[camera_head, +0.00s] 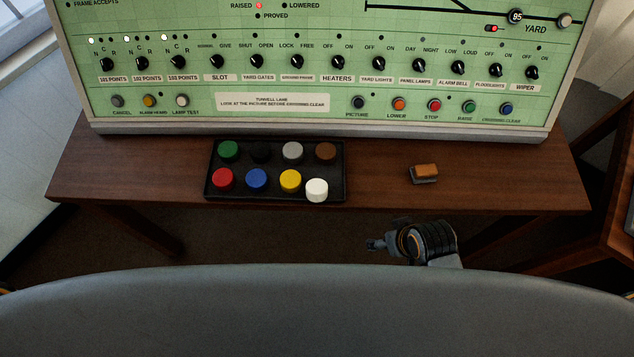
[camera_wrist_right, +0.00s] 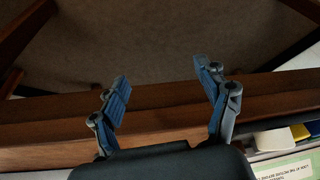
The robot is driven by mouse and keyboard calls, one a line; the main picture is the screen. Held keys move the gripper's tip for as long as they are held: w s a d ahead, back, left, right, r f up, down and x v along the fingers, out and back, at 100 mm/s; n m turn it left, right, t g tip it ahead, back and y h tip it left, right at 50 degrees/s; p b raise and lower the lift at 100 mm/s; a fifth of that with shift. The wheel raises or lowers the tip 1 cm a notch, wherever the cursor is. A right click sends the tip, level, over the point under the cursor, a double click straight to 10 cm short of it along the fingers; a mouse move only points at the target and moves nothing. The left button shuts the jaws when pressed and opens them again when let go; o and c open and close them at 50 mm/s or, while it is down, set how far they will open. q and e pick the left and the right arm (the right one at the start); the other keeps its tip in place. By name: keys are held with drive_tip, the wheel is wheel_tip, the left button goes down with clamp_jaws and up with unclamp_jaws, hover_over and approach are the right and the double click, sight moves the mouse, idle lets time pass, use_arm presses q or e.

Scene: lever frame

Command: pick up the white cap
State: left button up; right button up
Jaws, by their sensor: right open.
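The white cap (camera_head: 316,190) sits at the front right corner of the black tray (camera_head: 338,160), beside the yellow cap (camera_head: 290,181) and slightly nearer to me. It also shows at the right edge of the right wrist view (camera_wrist_right: 271,140). My right gripper (camera_head: 376,244) is in front of the table edge, to the right of the white cap and apart from it. In the right wrist view its two fingers (camera_wrist_right: 160,84) are spread with nothing between them. My left gripper is not in view.
Several other coloured caps fill the tray. An orange-topped block (camera_head: 424,173) lies on the wooden table (camera_head: 500,180) to the right. The green control panel (camera_head: 420,90) rises behind. The table between tray and block is clear. A grey curved surface fills the foreground.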

drive_tip(key=w+a+r+n+y+p, duration=0.1)
drive_tip(key=w+a+r, duration=0.15)
drive_tip(key=r, duration=0.25)
drive_tip(key=w+a+r+n+y, duration=0.1)
drive_tip(key=a+r, duration=0.2)
drive_tip(key=r, duration=0.2)
drive_tip(key=n+g+y, duration=0.2)
drive_tip(key=n+g, duration=0.3)
drive_tip(key=n, duration=0.4)
approach(318, 186)
drive_tip(key=p+x, duration=0.1)
drive_tip(key=x, duration=0.2)
drive_tip(key=shift+w+f, duration=0.1)
drive_tip(key=shift+f, duration=0.25)
drive_tip(key=p+x, duration=0.2)
drive_tip(key=x, duration=0.2)
drive_tip(key=shift+s+a+f, duration=0.2)
drive_tip(key=shift+a, duration=0.15)
drive_tip(key=shift+a+f, duration=0.1)
drive_tip(key=shift+f, duration=0.2)
drive_tip(key=c, duration=1)
drive_tip(key=shift+r, duration=0.1)
